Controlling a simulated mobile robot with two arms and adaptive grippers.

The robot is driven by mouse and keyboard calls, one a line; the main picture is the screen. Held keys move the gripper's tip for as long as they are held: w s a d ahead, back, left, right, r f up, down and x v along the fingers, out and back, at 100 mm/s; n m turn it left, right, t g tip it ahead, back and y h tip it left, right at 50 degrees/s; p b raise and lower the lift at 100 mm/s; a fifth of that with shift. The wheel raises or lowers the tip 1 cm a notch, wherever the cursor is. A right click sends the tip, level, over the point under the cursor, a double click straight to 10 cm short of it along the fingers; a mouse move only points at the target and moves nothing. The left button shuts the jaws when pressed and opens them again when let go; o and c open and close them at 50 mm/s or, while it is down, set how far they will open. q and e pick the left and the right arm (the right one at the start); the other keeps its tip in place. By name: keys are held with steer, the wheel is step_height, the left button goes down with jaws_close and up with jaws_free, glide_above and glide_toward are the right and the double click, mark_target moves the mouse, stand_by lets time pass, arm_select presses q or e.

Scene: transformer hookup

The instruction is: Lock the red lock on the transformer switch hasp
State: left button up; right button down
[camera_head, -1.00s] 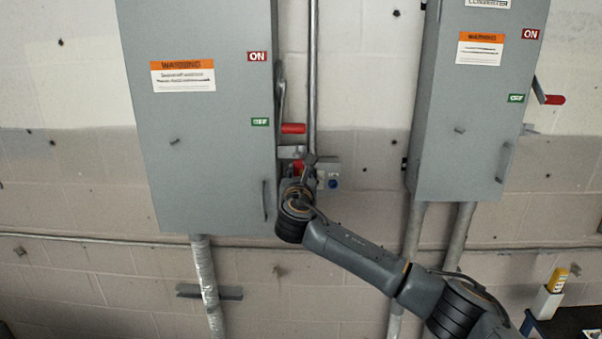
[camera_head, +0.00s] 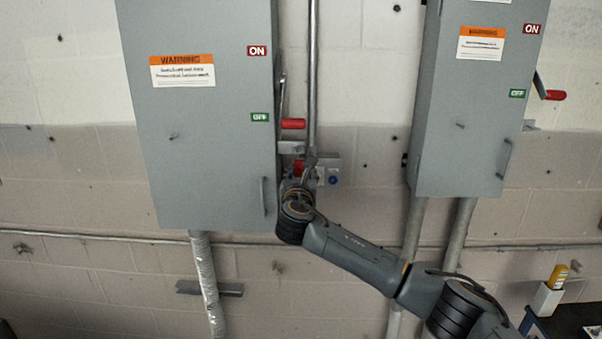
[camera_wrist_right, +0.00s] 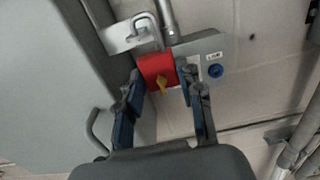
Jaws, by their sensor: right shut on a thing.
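The red lock (camera_wrist_right: 157,70) is between the fingers of my right gripper (camera_wrist_right: 160,82) in the right wrist view, with a yellow key in its face. Its metal shackle (camera_wrist_right: 147,24) rises to the metal hasp plate (camera_wrist_right: 122,36); whether it is fully closed I cannot tell. In the head view the lock (camera_head: 298,167) shows as a small red patch, partly hidden by my right gripper (camera_head: 302,172), which is shut on it. The transformer switch's red-tipped handle (camera_head: 293,124) is above it, by the green OFF label. My left gripper is not seen.
The large grey cabinet (camera_head: 205,130) stands left of the lock, with a handle on its door. A grey plate with a blue button (camera_head: 333,180) is just right of the lock. A vertical conduit (camera_head: 312,80) runs above. A second grey cabinet (camera_head: 465,125) hangs at the right.

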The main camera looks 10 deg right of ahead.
steer(key=shift+f, duration=0.25)
steer(key=c, duration=0.8)
jaws_free()
steer(key=shift+s, duration=0.1)
steer(key=shift+p+v, duration=0.65)
steer(key=shift+v, duration=0.2)
steer(key=shift+p+v, duration=0.85)
steer(key=shift+v, duration=0.65)
steer(key=shift+s, duration=0.1)
steer(key=shift+s+a, duration=0.1)
